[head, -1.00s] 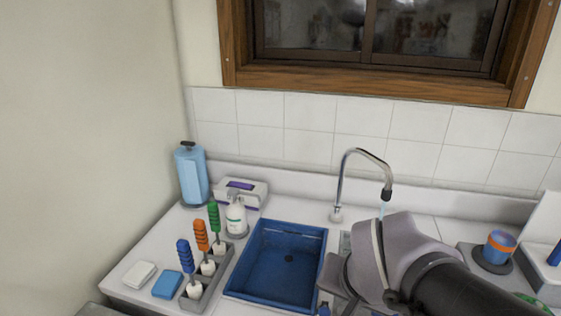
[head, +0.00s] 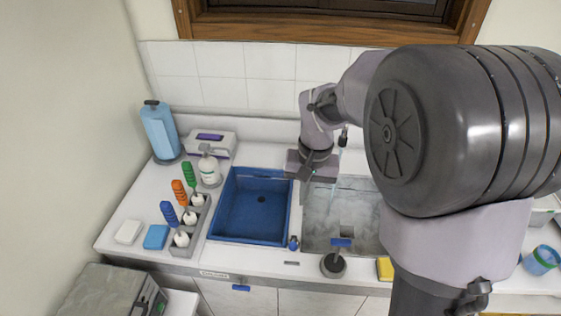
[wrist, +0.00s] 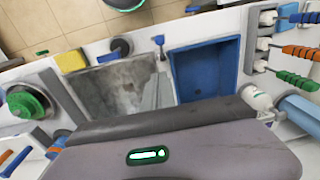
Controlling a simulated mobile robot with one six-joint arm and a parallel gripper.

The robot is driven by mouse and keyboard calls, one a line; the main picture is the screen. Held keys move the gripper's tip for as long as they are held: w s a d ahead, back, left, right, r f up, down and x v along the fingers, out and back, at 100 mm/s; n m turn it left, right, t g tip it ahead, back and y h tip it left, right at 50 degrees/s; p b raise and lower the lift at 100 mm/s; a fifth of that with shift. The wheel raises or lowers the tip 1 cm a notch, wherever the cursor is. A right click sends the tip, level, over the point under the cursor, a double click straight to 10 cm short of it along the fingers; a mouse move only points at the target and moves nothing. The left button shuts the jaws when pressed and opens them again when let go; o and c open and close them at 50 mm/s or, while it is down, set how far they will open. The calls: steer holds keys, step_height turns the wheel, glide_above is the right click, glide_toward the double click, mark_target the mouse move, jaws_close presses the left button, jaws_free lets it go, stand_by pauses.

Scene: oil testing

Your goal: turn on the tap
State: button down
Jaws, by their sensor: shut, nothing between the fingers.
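The tap is mostly hidden behind my arm in the head view. Only its dark spout tip (head: 344,136) shows, right of my wrist, with a faint pale streak below it that looks like water. My gripper (head: 308,176) is shut and empty, low over the divider between the blue basin (head: 222,212) and the grey basin (head: 313,236). I cannot tell whether it touches the tap. In the wrist view the grey gripper body fills the bottom, and the grey basin (wrist: 110,88) shows a light streak.
A soap bottle (head: 209,170), a blue bottle (head: 159,131) and a rack of colored brushes (head: 196,232) stand left of the basins. A dark round object with a blue handle (head: 333,265) and a yellow sponge (head: 385,268) lie at the front edge. My arm covers the right side.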

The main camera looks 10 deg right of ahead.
steer(key=b, duration=0.3)
glide_above(293, 242)
steer(key=w+d, duration=0.2)
steer(key=w, duration=0.1)
step_height(293, 242, down, 11)
steer(key=shift+s+a+f+b, duration=0.25)
steer(key=shift+s+a+f, duration=0.05)
steer(key=shift+s+f, duration=0.3)
steer(key=shift+s+a+f+b, duration=0.25)
steer(key=shift+s+f, duration=0.3)
